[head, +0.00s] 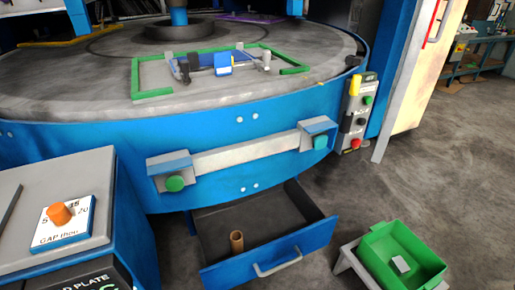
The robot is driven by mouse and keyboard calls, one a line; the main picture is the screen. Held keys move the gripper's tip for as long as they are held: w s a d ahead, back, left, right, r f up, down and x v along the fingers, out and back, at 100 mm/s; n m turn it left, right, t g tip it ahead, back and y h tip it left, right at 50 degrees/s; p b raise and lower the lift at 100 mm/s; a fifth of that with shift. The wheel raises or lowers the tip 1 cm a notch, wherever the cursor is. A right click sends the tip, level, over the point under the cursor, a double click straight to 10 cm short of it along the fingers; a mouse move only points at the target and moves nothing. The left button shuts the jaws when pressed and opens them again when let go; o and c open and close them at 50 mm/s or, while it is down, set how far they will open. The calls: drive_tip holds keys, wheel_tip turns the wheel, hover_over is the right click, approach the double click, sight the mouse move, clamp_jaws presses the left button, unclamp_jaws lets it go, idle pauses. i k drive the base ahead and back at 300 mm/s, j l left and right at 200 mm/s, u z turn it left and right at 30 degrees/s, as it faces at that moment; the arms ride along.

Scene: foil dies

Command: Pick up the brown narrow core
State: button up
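The brown narrow core (236,242) is a small brown tube with an open top. It stands upright inside the open blue drawer (318,240), toward the left and near the drawer's front wall. The drawer has a dark inside and a light grey handle on its front. It sits below the round blue machine. My gripper is not in view.
The round machine table (60,85) overhangs the drawer, with a grey bar and green buttons on its rim. A grey-blue console (30,205) with an orange knob stands at left. A green bin (376,251) on a stand holds a small grey block at right. Open floor (440,160) lies beyond.

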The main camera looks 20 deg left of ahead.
sight(236, 236)
drive_tip(key=u, duration=0.95)
drive_tip(key=i+j+z, duration=0.15)
drive_tip(key=k+l+z, duration=0.15)
drive_tip(key=z, duration=1.1)
drive_tip(key=k+u, duration=0.15)
drive_tip(key=u, duration=0.65)
drive_tip(key=i+j+u, duration=0.1)
drive_tip(key=u, duration=0.35)
drive_tip(key=j+u, duration=0.1)
drive_tip(key=u, duration=0.4)
drive_tip(key=i, duration=0.25)
